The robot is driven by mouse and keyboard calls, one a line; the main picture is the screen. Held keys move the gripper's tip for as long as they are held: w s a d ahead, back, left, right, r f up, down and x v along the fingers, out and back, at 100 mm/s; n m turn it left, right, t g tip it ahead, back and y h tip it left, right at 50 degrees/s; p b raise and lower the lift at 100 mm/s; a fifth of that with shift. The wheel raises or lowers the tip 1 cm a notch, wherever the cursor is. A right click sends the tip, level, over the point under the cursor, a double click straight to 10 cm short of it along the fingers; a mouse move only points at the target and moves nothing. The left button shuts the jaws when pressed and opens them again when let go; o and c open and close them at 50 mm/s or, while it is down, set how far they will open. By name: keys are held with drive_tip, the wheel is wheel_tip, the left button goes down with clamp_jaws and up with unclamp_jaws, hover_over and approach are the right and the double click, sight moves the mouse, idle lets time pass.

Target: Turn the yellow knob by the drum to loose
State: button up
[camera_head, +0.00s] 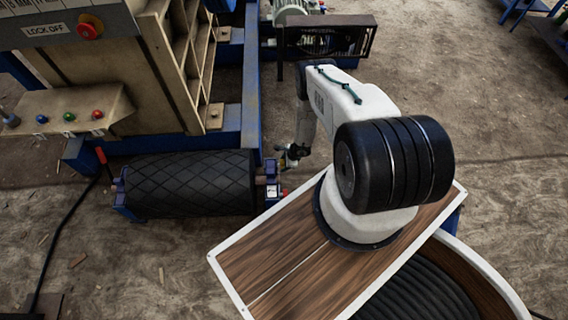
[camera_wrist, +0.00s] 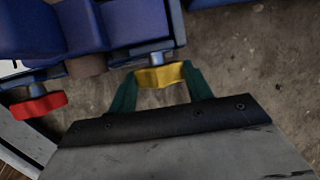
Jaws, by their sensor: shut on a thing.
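The yellow knob (camera_wrist: 161,75) sits on a short grey stem on a blue bracket in the wrist view. My gripper (camera_wrist: 160,82) has its two green fingers around the yellow knob, one at each side, and is shut on it. In the head view my gripper (camera_head: 287,158) is at the right end of the black drum (camera_head: 190,183), and the knob is mostly hidden there. A small white label plate (camera_head: 272,190) is on the bracket at the drum's end. I cannot read the knob's setting.
A red knob (camera_wrist: 38,105) is left of the yellow one in the wrist view. A blue frame (camera_head: 250,90) of the crusher stands behind the gripper. A control box (camera_head: 70,115) with coloured buttons is at the left. Bare floor (camera_head: 480,150) lies to the right.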

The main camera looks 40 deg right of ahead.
drive_tip(key=shift+s, duration=0.1)
drive_tip(key=shift+s+a+f+n+t+h, duration=0.1)
drive_tip(key=shift+s+a+n+t+h, duration=0.1)
drive_tip(key=shift+t+h, duration=0.45)
drive_tip(key=shift+s+a+f+n+t+h, duration=0.1)
drive_tip(key=shift+n+t+h, duration=0.2)
drive_tip(key=shift+t, duration=0.55)
drive_tip(key=shift+s+t+h, duration=0.1)
drive_tip(key=shift+t+h, duration=0.35)
drive_tip(key=shift+t, duration=0.35)
drive_tip(key=o, duration=1)
drive_tip(key=shift+v, duration=3.9)
